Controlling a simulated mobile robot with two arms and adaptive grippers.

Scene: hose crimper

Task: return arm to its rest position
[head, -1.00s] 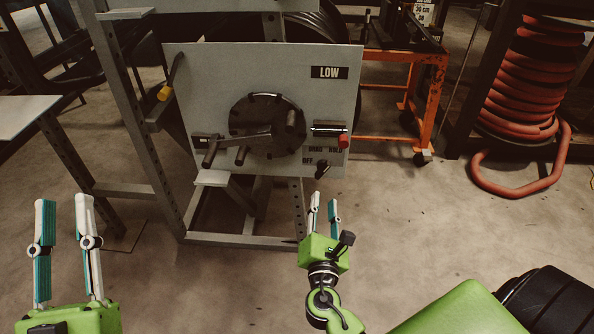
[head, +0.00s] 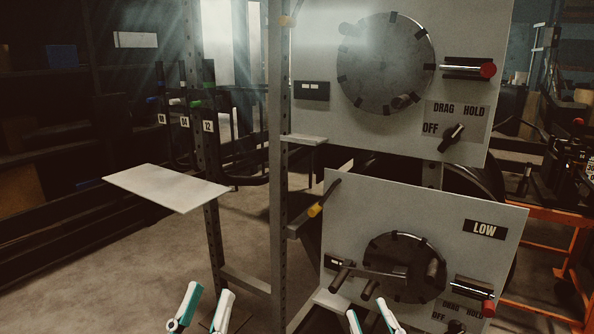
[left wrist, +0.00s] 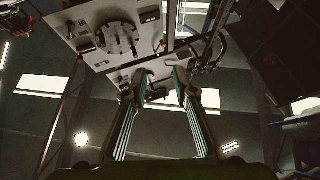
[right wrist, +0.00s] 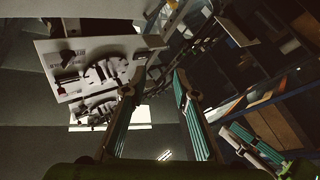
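My left gripper (head: 203,308) shows at the bottom of the head view, its fingers parted with nothing between them. My right gripper (head: 368,322) is at the bottom edge, to the right, only its fingertips showing, in front of the lower panel. In the left wrist view the left gripper (left wrist: 160,84) is open and empty. In the right wrist view the right gripper (right wrist: 153,82) is open, its fingers apart with no object between them. Both grippers appear clear of the panels. The rest of both arms is hidden below the head view.
A lower grey panel (head: 497,262) marked LOW has a round dial and crank handles. An upper panel (head: 312,60) carries another dial (head: 385,65) and a DRAG/HOLD/OFF switch (head: 452,137). A white shelf (head: 165,187) juts out left. An orange cart (head: 556,212) stands right. Open floor (head: 130,275) lies left.

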